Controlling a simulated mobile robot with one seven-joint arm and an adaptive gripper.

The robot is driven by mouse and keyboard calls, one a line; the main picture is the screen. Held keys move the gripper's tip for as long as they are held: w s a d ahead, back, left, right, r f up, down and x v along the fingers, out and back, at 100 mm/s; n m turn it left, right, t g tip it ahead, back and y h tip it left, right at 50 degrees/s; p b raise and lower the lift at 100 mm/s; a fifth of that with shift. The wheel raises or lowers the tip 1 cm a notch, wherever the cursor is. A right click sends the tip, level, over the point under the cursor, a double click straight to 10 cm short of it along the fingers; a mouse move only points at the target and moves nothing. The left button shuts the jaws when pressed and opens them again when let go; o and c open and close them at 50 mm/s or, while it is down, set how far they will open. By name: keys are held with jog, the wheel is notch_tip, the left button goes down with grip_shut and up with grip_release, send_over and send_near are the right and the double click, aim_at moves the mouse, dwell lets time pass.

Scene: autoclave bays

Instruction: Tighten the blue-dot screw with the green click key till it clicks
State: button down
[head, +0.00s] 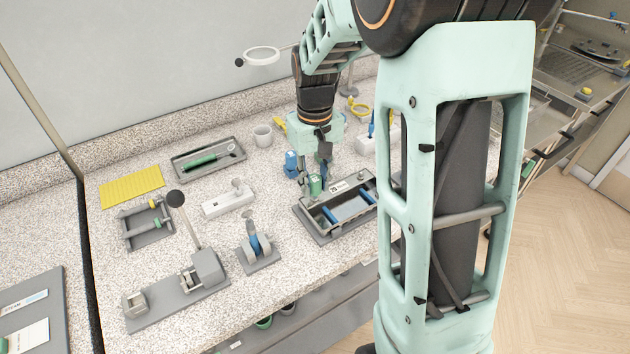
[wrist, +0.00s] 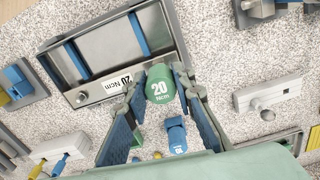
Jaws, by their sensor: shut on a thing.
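My gripper (head: 321,168) is shut on the green click key (head: 315,186). In the wrist view the key's round green top, marked "20 Ncm" (wrist: 160,86), sits between the two fingertips (wrist: 160,78). A small silver round part (wrist: 81,97) shows on the same edge in the wrist view. I cannot make out a blue dot or the key's lower tip in either view.
A blue key (head: 291,160) stands close left of my gripper; it also shows in the wrist view (wrist: 177,137).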

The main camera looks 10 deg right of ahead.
jog(key=shift+m, duration=0.9)
jog(key=m, duration=0.2)
jog(key=shift+a+m, duration=0.1)
jog(key=shift+m, duration=0.6)
jog(key=shift+m+p, duration=0.45)
jog(key=shift+m, duration=1.25)
jog(key=c, duration=1.8)
grip_release()
jog(key=shift+c, duration=0.2)
